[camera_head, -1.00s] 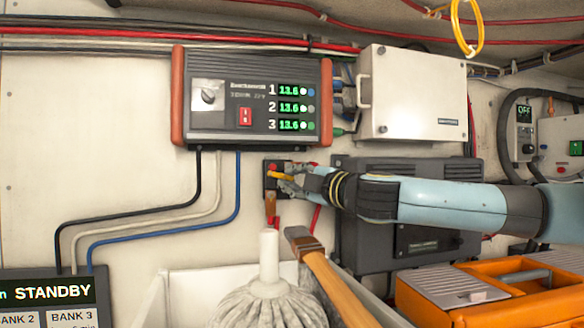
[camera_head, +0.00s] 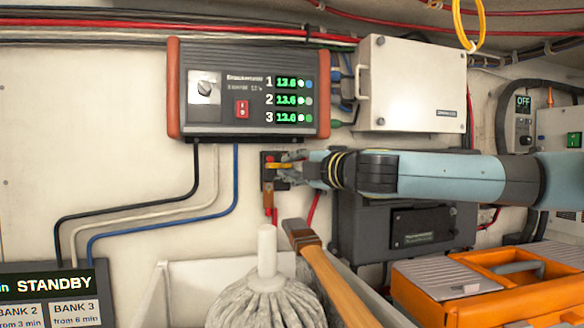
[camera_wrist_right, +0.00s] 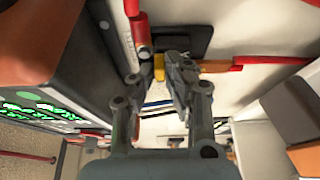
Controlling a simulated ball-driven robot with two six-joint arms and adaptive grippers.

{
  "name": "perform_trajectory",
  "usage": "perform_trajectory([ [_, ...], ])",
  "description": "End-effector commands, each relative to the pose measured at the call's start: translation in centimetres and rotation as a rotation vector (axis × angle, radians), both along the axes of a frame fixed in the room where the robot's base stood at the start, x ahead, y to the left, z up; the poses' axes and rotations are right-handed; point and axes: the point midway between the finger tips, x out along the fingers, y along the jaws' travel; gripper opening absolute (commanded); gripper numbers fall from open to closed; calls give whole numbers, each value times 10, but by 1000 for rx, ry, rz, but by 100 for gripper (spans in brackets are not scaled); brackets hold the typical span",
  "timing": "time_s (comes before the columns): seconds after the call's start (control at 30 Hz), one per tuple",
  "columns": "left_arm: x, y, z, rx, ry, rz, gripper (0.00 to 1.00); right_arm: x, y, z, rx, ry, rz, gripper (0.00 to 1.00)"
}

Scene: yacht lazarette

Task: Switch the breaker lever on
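The breaker (camera_head: 268,184) is a small black box on the wall below the red-ended charger panel, with a red spot at its top left. Its yellow lever (camera_head: 277,166) points right and lies about level. My right gripper (camera_head: 288,168) reaches in from the right, its fingers above and below the lever with a gap between them. In the right wrist view, the yellow lever (camera_wrist_right: 159,68) shows between the fingertips (camera_wrist_right: 160,78), close to the right-hand finger. Whether a finger touches it is unclear. My left gripper is not in view.
The charger panel (camera_head: 248,60) hangs above left and a white box (camera_head: 412,85) above right. A dark grey unit (camera_head: 350,230) is behind my right arm. A wooden handle (camera_head: 335,285), mop (camera_head: 265,300) and orange case (camera_head: 480,270) stand below.

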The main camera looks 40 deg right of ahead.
Motion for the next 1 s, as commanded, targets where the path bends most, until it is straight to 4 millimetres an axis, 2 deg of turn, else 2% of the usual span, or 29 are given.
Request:
perform_trajectory([
  [0.03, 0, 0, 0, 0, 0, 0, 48, 0, 0, 0, 0, 0, 1, 17],
  [0.17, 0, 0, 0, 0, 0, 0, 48, 0, 0, 0, 0, 0, 0, 34],
  [0.47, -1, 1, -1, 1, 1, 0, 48, 0, 0, -1, 7, -4, 0, 35],
  [0.63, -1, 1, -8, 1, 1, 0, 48, 0, 0, -8, 84, -46, -1, 35],
  [0.8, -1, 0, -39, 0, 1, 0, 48, 1, 2, -22, 258, -144, 0, 35],
  [1.0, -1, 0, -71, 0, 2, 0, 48, 3, 5, -29, 438, -243, 0, 35],
])
